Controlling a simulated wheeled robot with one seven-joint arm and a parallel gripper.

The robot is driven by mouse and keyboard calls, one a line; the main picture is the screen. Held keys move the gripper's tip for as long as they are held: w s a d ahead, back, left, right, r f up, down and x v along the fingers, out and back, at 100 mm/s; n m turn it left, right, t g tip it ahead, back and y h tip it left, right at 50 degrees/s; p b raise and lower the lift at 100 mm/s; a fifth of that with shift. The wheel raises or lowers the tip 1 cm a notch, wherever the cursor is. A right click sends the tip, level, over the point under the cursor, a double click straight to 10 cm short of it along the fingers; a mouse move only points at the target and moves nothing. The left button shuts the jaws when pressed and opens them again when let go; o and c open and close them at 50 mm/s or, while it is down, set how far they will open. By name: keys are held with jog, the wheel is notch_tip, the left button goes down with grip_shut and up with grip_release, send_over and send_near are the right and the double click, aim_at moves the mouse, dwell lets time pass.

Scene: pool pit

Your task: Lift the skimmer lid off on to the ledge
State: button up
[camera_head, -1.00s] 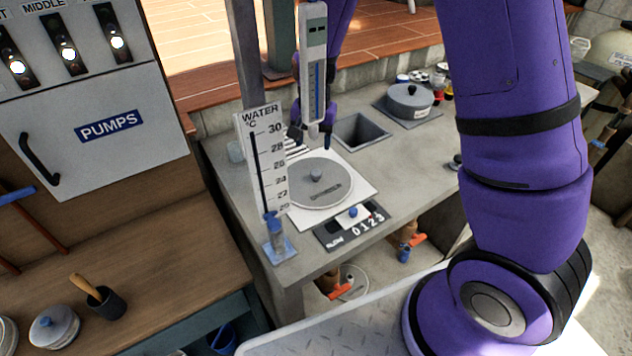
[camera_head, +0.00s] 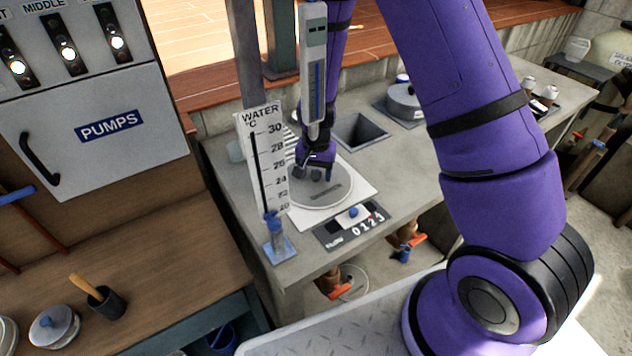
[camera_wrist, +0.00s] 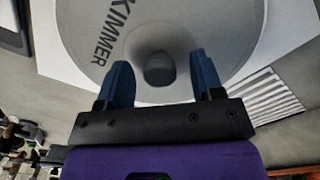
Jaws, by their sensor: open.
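The skimmer lid (camera_head: 326,193) is a round grey disc with a small knob in its middle, lying flat on a white square plate (camera_head: 362,185) on the concrete ledge. In the wrist view the lid (camera_wrist: 200,25) shows lettering ending in "KIMMER", and its dark knob (camera_wrist: 159,68) sits between my two blue fingertips. My gripper (camera_head: 315,173) is low over the lid in the head view. In the wrist view my gripper (camera_wrist: 160,80) is open, with a gap between each finger and the knob. I cannot tell the exact height of the fingertips above the lid.
A square opening (camera_head: 362,130) in the ledge (camera_head: 400,155) lies behind the lid. A grey lidded pot (camera_head: 404,100) stands farther back. A water temperature gauge (camera_head: 262,160) stands left of the lid, and a 0-to-3 slider panel (camera_head: 350,226) lies in front.

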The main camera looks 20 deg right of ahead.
aim_at(316, 172)
jog(key=shift+f, duration=0.45)
jog(key=c, duration=1.1)
jog(key=shift+r, duration=5.1)
